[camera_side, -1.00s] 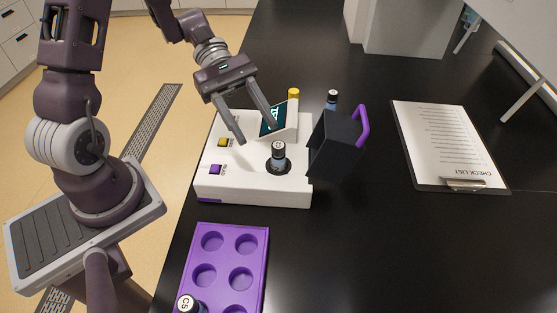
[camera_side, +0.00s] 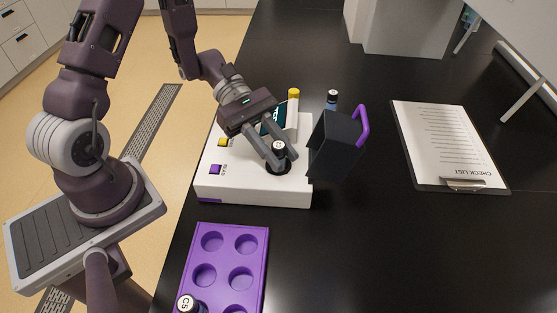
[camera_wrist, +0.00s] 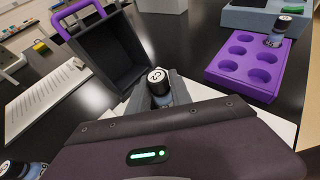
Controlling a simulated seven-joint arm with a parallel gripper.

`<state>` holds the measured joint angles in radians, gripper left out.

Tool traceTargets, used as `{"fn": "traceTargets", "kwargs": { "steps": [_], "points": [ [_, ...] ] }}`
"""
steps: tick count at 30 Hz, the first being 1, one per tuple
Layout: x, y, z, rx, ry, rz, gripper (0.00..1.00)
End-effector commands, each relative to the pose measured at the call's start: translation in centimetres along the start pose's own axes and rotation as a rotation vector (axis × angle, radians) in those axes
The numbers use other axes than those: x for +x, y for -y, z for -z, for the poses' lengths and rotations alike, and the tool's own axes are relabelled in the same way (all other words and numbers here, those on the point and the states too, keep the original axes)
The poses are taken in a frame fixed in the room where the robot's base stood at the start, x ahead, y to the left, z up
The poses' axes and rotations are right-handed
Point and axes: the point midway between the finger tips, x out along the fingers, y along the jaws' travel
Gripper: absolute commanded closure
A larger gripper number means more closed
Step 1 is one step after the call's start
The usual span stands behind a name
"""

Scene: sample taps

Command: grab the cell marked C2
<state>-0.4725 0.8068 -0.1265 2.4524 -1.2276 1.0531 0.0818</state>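The cell marked C2 (camera_side: 278,147) is a dark vial with a white-topped black cap. It stands upright in the round well of the white device (camera_side: 240,187). In the wrist view the grey fingers of my gripper (camera_wrist: 160,97) flank the cap closely.
The dark box lid with purple handle (camera_side: 336,145) stands open close right of the cell. A purple rack (camera_side: 222,257) holds a cell marked C5 (camera_side: 185,303). Another vial (camera_side: 332,97) stands behind the lid. A clipboard (camera_side: 445,140) lies right.

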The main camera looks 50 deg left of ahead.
Motion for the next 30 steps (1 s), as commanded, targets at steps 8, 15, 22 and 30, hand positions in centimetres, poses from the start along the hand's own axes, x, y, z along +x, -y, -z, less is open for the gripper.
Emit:
{"fn": "traceTargets", "kwargs": {
  "steps": [8, 15, 22, 30],
  "points": [
    [0.0, 0.0, 0.0, 0.000, -0.001, 0.000, 1.00],
    [-0.3, 0.0, -0.6, 0.003, -0.002, -0.001, 1.00],
    [-1.9, -0.1, -4.5, 0.007, -0.004, -0.003, 1.00],
    [-3.7, 0.0, -8.9, 0.003, -0.002, -0.001, 1.00]
  ]
}}
